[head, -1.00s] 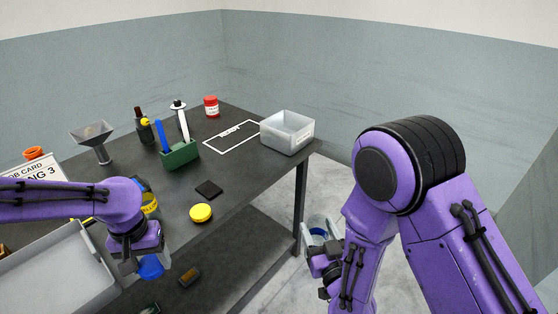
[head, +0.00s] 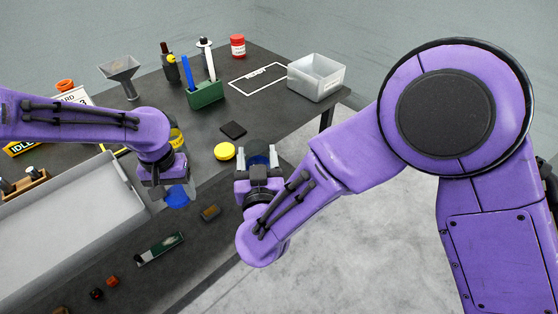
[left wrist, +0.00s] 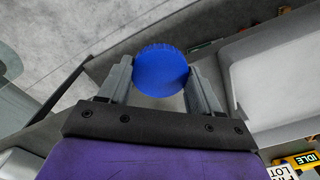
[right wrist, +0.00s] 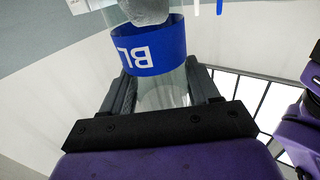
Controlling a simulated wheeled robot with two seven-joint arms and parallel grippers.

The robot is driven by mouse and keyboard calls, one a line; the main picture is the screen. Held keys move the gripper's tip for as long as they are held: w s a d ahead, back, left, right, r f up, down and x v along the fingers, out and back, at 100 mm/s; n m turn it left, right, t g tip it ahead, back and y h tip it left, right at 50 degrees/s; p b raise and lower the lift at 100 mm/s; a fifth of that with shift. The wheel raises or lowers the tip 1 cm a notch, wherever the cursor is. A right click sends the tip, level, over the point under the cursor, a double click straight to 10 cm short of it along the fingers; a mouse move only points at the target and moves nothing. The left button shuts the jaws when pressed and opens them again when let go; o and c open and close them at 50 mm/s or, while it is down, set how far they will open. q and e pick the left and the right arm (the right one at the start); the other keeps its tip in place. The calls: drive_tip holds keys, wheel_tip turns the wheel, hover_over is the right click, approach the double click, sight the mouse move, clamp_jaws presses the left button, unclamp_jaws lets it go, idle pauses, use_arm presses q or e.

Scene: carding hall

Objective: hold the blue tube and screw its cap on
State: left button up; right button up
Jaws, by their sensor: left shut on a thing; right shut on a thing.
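The blue cap (head: 176,197) is held by my left gripper (head: 168,188), low over the table's near edge. In the left wrist view the round, ribbed cap (left wrist: 162,72) sits between the two fingers. My right gripper (head: 260,173) is shut on the blue tube (head: 272,155), to the right of the cap and apart from it. In the right wrist view the clear tube (right wrist: 160,92) has a blue band with white letters, partly cut off, and pale grey contents. The tube's open end is not clear in the head view.
A yellow lid (head: 225,151) and a dark pad (head: 233,130) lie behind the grippers. A grey tray (head: 128,182) fills the left side. A green rack (head: 205,94), red-lidded jar (head: 238,46) and clear bin (head: 316,77) stand farther back. A yellow-banded container (head: 176,139) stands behind my left gripper.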

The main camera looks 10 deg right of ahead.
idle(0.3)
use_arm(q)
drive_tip(key=w+d+r+m, duration=0.2)
drive_tip(key=d+r+m, duration=0.5)
drive_tip(key=d+r, duration=1.2)
drive_tip(key=shift+d+r, duration=0.4)
drive_tip(key=shift+r, duration=0.35)
drive_tip(key=shift+f, duration=2)
drive_tip(key=shift+f, duration=0.1)
drive_tip(key=shift+f, duration=0.8)
drive_tip(key=shift+f, duration=0.55)
